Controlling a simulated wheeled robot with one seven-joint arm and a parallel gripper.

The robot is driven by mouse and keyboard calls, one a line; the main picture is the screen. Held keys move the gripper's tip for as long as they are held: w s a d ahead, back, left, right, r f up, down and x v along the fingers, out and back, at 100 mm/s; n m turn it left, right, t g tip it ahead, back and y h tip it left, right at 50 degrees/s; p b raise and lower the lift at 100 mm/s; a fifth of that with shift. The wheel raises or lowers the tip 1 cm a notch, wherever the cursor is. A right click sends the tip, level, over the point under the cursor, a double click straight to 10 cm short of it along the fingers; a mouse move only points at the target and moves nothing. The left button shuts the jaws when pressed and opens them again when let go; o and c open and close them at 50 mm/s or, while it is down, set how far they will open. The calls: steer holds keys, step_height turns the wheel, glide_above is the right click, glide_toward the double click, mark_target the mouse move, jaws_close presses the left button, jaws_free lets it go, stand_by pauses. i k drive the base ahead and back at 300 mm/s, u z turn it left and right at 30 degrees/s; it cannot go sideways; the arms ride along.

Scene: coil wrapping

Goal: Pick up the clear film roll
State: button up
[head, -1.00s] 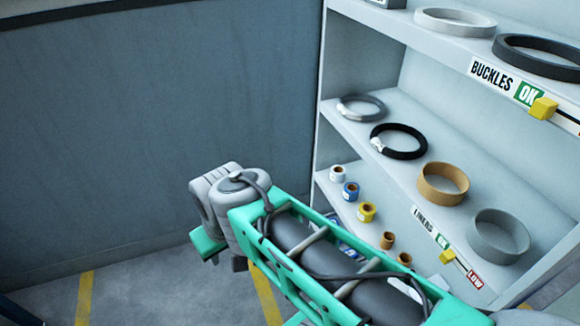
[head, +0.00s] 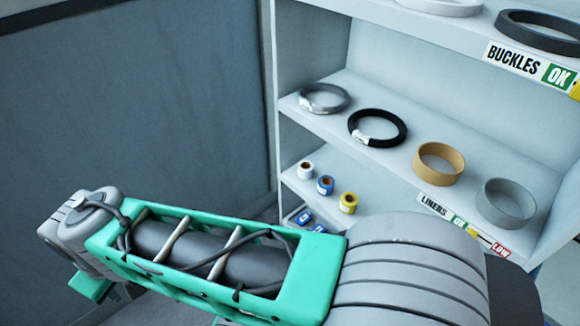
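Small rolls stand in a row on the lower shelf of the rack. The pale, whitish roll (head: 306,171) at the left end of the row looks most like the clear film roll, though its film is too small to tell. A blue roll (head: 325,185) and a yellow roll (head: 348,203) stand to its right. My arm crosses the foreground, its far end at the lower left, well apart from the rolls. No gripper fingers show.
The middle shelf (head: 335,125) holds a grey coil (head: 323,98), a black coil (head: 377,128), a tan ring (head: 439,164) and a grey ring (head: 508,202). Blue-and-white items (head: 303,217) lie below the small rolls. A dark wall (head: 130,110) stands at left.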

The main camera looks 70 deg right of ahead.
mark_target(305, 170)
steer(key=z, duration=0.4)
steer(key=i, duration=0.8)
steer(key=z, duration=1.3)
steer(key=i, duration=0.45)
steer(key=z, duration=0.45)
